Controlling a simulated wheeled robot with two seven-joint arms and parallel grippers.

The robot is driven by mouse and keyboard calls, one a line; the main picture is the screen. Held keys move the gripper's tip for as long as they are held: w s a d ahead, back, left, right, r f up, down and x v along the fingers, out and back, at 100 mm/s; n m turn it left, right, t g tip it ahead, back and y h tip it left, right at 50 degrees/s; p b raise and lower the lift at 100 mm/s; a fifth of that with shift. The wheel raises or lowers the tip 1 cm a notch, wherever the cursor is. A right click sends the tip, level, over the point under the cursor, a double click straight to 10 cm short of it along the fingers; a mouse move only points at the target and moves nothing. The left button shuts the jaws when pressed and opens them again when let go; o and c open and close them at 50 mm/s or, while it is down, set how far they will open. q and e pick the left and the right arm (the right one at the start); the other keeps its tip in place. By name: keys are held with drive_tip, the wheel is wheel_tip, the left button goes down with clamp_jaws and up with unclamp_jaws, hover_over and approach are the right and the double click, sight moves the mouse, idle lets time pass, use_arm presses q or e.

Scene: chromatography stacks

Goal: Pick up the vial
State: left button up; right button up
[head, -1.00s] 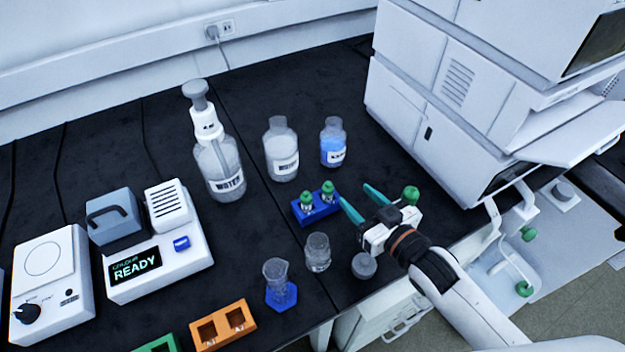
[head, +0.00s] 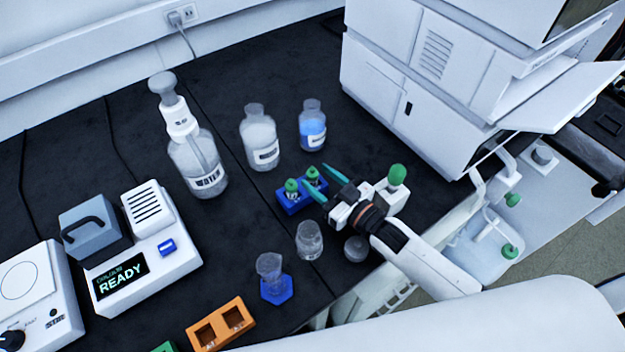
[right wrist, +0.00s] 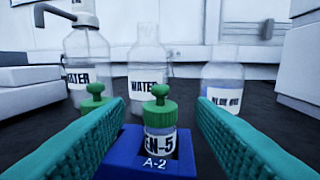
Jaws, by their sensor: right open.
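The vial (right wrist: 160,140), with a green knobbed cap and a label reading "EN-5", stands upright in the slot marked A-2 of a small blue rack (right wrist: 125,155). In the head view this vial (head: 312,177) is at the rack's (head: 292,209) right end. A second green-capped vial (head: 291,189) stands in the left slot; it also shows in the right wrist view (right wrist: 95,97). My right gripper (head: 313,174) is open, its teal fingers pointing at the rack. In the right wrist view the vial shows centred between the fingers, touching neither. My left gripper is out of view.
Two water bottles (head: 197,160) (head: 261,145) and a blue-dye bottle (head: 312,130) stand behind the rack. A beaker (head: 309,242), a grey round piece (head: 356,249) and a cylinder on a blue base (head: 274,285) are in front. White instrument stacks (head: 400,85) rise at right.

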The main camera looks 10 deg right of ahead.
drive_tip(key=x, duration=0.5)
drive_tip(key=shift+s, duration=0.1)
drive_tip(key=shift+c, duration=0.2)
drive_tip(key=c, duration=1)
wheel_tip(320, 180, up, 10)
drive_tip(key=s+d+m+t+h, duration=0.1)
drive_tip(key=s+d+m+h, duration=0.2)
drive_tip(key=s, duration=0.4)
drive_tip(key=s+d+r+m+t+h, duration=0.1)
drive_tip(key=s+d+m+h, duration=0.2)
drive_tip(key=s+d+h, duration=0.3)
drive_tip(key=shift+s+d+r+t+p, duration=0.25)
drive_tip(key=shift+s+p, duration=0.2)
drive_tip(key=shift+s, duration=0.6)
